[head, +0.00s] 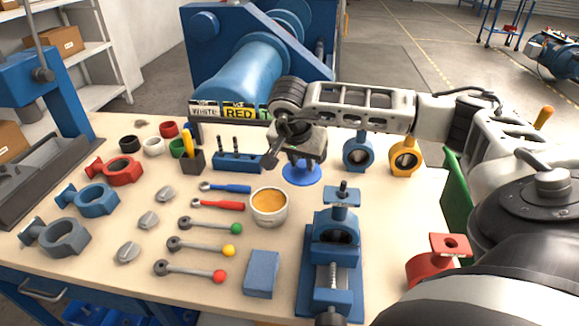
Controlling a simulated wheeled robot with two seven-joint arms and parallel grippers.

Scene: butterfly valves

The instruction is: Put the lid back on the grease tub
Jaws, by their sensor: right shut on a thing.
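The grease tub (268,213) is a small white round tub, open at the top, with orange-yellow grease inside. It stands upright on the workbench near the middle. The lid (302,175) is a round blue disc behind and to the right of the tub, apart from it. My right gripper (299,160) reaches down over the lid from above and is shut on it. The fingertips are partly hidden by the gripper body, and I cannot tell whether the lid touches the bench. My left gripper is not in view.
A blue vise (333,250) stands front right of the tub, with a blue block (262,273) in front. Blue (358,153) and yellow (405,158) valve bodies stand behind right.

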